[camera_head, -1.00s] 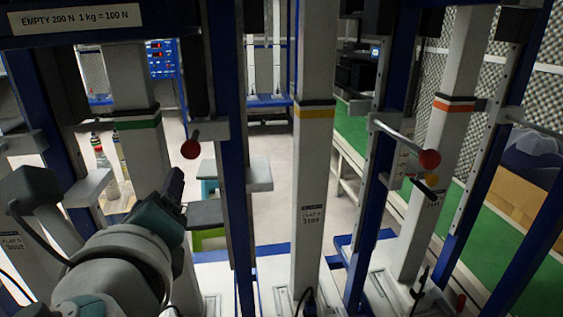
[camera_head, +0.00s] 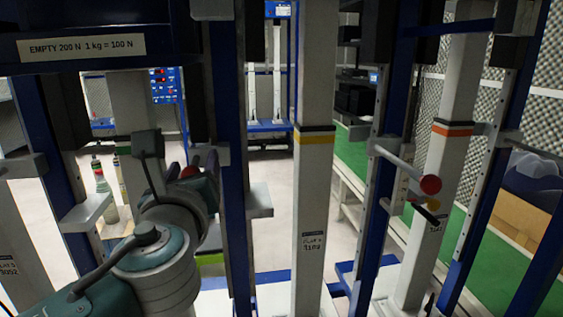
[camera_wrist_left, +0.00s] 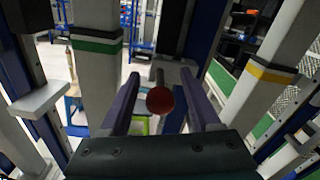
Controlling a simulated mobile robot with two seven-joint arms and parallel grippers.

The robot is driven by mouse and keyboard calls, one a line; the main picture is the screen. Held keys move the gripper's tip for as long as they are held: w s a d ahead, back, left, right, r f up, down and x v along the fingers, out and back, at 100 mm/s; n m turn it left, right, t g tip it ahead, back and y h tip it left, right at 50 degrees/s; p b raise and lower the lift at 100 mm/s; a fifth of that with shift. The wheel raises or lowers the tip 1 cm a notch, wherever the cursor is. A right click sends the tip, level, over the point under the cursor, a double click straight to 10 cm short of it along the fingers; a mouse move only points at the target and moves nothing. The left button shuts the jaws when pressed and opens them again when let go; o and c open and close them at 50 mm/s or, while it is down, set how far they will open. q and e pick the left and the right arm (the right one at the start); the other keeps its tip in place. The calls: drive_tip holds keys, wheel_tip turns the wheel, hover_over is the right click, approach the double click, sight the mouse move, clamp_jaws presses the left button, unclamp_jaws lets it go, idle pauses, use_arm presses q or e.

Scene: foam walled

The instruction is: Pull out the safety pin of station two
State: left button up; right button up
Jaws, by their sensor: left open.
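A safety pin with a red ball knob (camera_head: 190,171) sticks out near the green-banded post (camera_head: 128,100), from a grey block on a blue upright. In the left wrist view the red knob (camera_wrist_left: 160,101) lies between the two purple fingers. My left gripper (camera_head: 192,163) is open around the knob, with a gap on each side. The fingertips reach past the ball along the pin's shaft (camera_wrist_left: 159,76). A second pin with a red knob (camera_head: 430,184) stands in its block at the right, near the orange-banded post (camera_head: 447,130). I cannot read a station number. My right gripper is not in view.
A yellow-banded white post (camera_head: 314,170) stands right of the gripper, with a blue upright (camera_head: 229,110) between. A grey ledge (camera_head: 87,212) juts out at the left. A labelled blue crossbar (camera_head: 170,50) spans the top left. A green bench (camera_head: 350,150) lies behind.

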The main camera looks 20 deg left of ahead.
use_arm(q)
clamp_jaws()
idle(0.5)
idle(0.9)
